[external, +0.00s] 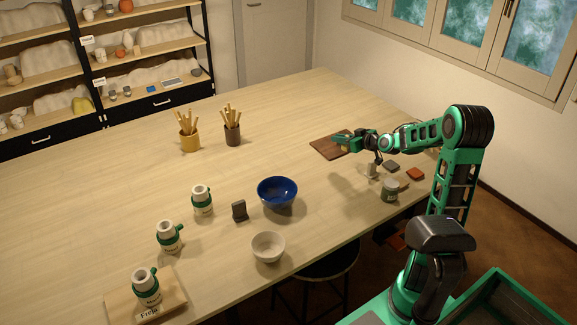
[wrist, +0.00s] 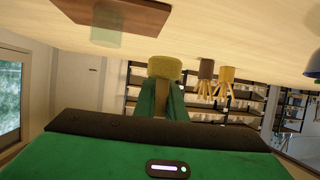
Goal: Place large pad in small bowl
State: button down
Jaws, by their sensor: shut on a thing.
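My gripper (external: 343,139) is shut on a yellow-green pad (wrist: 164,67), held between its two green fingers in the wrist view. In the external view the gripper is over or beside the dark wooden board (external: 324,149) at the table's right, and the pad is mostly hidden there. The small cream bowl (external: 268,247) stands near the table's front edge, apart from the gripper, and looks empty. The larger blue bowl (external: 277,190) stands just behind it.
A lidded jar (external: 390,191), a dark pad (external: 391,166) and a reddish pad (external: 415,174) lie near the right edge. The table's middle is clear.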

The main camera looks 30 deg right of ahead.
jog(key=s+a+n+g+y, duration=0.15)
jog(key=a+n+y, duration=0.35)
jog(key=a, duration=1.3)
notch_tip(320, 180, up, 4)
jog(key=f+n+g+y, duration=0.1)
jog(key=n+g+y, duration=0.6)
jog(key=n+g, duration=0.5)
send_over(257, 241)
jog(key=s+a, duration=0.2)
jog(key=s, duration=0.2)
jog(key=shift+f, duration=3.85)
jog(key=c, duration=1.7)
grip_release()
jog(key=shift+c, duration=0.2)
